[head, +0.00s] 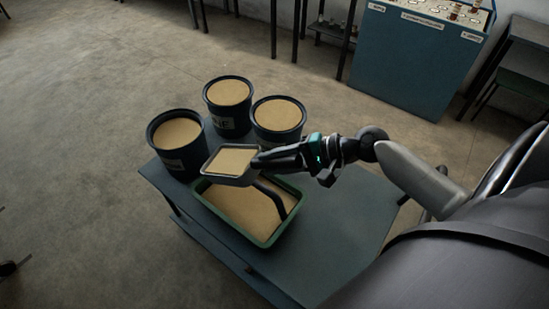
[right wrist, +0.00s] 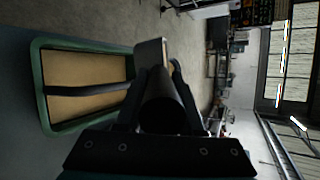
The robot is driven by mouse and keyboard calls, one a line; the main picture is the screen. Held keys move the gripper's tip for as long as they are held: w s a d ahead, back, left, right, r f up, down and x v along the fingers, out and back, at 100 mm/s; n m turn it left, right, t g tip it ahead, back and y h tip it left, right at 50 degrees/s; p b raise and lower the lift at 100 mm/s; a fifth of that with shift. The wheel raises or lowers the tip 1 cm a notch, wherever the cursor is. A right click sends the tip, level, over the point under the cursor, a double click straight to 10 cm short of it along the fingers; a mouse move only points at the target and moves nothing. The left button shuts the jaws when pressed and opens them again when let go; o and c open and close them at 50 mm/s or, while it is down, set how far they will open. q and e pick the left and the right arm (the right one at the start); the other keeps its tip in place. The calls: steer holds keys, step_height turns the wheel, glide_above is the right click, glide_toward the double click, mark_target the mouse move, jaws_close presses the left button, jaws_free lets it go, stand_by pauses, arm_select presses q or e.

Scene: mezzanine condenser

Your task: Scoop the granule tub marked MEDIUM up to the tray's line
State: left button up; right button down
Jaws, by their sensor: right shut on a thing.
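My right gripper (head: 278,157) is shut on the handle of a scoop (head: 232,164). The scoop is filled with tan granules and is held over the back-left end of the green-rimmed tray (head: 233,235). The right wrist view shows the dark scoop handle (right wrist: 163,108) between the fingers. The tray (right wrist: 42,85) holds a bed of tan granules; its line cannot be made out. Three dark tubs of granules stand behind it: a left tub (head: 170,160), a back tub (head: 215,110) and a right tub (head: 262,133). Their labels are too small or hidden to read surely. My left gripper is not in view.
The tubs and tray stand on a blue-grey table (head: 335,225), clear to the right of the tray. A dark curved band (head: 275,200) crosses the tray's granules. A blue cabinet (head: 410,65) stands at the back right. The concrete floor is open at left.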

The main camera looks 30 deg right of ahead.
steer(key=shift+w+a+r+g+h+p, duration=0.4)
steer(key=shift+w+r+p, duration=0.25)
steer(key=shift+p, duration=0.85)
steer(key=shift+w+a+r+g+h+p, duration=0.3)
steer(key=shift+w+r+g+p, duration=0.3)
steer(key=shift+p, duration=0.85)
steer(key=shift+w+a+r+g+h+p, duration=0.35)
steer(key=shift+w+r+p, duration=0.3)
steer(key=shift+p, duration=0.5)
steer(key=shift+w+a+r+m+g+h+p, duration=0.3)
steer(key=shift+w+a+r+g+p, duration=0.1)
steer(key=shift+r+p, duration=0.2)
steer(key=shift+w+a+r+m+g+h+p, duration=0.1)
steer(key=shift+w+a+r+g+h+p, duration=0.1)
steer(key=shift+w+a+g+h+p, duration=0.4)
steer(key=shift+w+a+r+m+g+h+p, duration=0.1)
steer(key=shift+w+a+r+g+p, duration=0.3)
steer(key=shift+w+p, duration=0.45)
steer(key=shift+w+a+r+m+g+h+p, duration=0.1)
steer(key=shift+w+a+g+h+p, duration=0.3)
steer(key=shift+w+g+p, duration=0.3)
